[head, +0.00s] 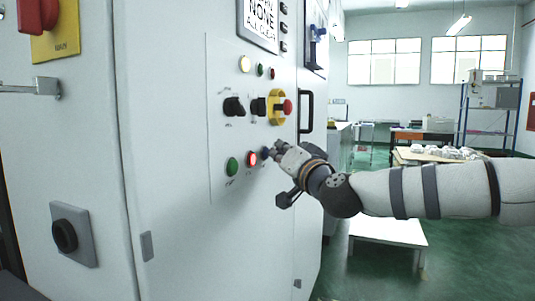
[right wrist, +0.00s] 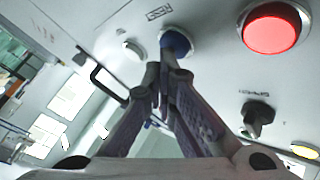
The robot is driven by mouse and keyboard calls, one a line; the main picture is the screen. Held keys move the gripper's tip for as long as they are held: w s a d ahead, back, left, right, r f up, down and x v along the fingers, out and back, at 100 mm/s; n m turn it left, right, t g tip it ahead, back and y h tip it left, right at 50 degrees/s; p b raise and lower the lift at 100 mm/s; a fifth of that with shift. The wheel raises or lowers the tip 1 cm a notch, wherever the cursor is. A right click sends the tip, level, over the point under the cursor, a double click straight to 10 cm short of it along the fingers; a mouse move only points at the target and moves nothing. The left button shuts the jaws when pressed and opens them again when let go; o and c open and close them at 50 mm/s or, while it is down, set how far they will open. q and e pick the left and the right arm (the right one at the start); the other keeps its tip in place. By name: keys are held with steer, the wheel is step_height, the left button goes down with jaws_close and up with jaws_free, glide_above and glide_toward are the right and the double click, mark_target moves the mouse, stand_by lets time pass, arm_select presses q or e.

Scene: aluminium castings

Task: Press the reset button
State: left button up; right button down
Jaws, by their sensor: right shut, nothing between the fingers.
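The blue button (head: 265,152), which I take to be the reset button, is in the lower button row of the grey cabinet panel, right of a lit red button (head: 251,158). In the right wrist view, the blue button (right wrist: 176,42) is just beyond my fingertips, which overlap its edge. My right gripper (head: 276,149) is shut and empty, with its tips at the blue button. I cannot tell whether they touch it. In the right wrist view, the closed fingertips (right wrist: 171,66) point at it. My left gripper is not in view.
A green button (head: 232,166) is left of the red one. Above are black selector knobs (head: 233,107) and a red emergency stop (head: 288,107) on yellow. A black door handle (head: 305,111) is right of the panel. A low white table (head: 388,233) stands behind my arm.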

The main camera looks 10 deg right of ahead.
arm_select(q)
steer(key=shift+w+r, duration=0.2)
arm_select(e)
steer(key=shift+s+d, duration=0.35)
steer(key=shift+d, duration=0.15)
steer(key=shift+d, duration=0.1)
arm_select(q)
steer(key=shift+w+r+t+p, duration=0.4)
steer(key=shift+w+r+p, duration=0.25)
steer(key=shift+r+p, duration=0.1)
arm_select(e)
steer(key=s+d, duration=0.1)
steer(key=d, duration=0.1)
steer(key=s+d, duration=0.1)
steer(key=d, duration=0.1)
steer(key=shift+s, duration=0.4)
